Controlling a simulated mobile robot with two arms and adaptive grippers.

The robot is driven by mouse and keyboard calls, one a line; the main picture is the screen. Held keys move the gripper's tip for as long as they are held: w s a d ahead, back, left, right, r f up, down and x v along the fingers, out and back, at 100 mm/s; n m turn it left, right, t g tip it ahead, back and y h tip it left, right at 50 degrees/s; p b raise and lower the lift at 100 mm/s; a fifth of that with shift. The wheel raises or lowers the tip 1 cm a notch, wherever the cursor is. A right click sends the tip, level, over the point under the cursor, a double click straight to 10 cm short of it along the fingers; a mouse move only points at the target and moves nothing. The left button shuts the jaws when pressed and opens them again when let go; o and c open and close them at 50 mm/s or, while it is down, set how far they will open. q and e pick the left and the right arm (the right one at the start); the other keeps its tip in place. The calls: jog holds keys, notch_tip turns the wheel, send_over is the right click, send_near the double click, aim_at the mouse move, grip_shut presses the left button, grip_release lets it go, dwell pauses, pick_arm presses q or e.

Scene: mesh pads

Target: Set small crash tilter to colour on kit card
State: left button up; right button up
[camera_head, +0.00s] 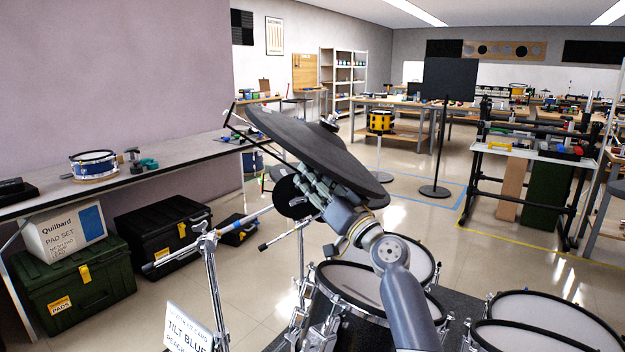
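A white kit card (190,328) at the bottom left shows the words "TILT BLUE"; its other lines are cut off or too small to read. A large dark cymbal pad (315,150) hangs tilted in the middle, with a small fitting (329,122) on its top. My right gripper (318,188) is just under the pad, partly hidden by it; its fingers are too obscured to tell open or shut, or whether they touch anything. The tilter under the pad is hidden. My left gripper is not in view.
A chrome stand (208,265) with a boom bar (215,238) stands left of my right arm. Drum pads (545,318) fill the bottom right. A bench (140,172) with a blue drum (93,164) runs along the left wall. Floor beyond the kit is mostly clear.

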grip_shut()
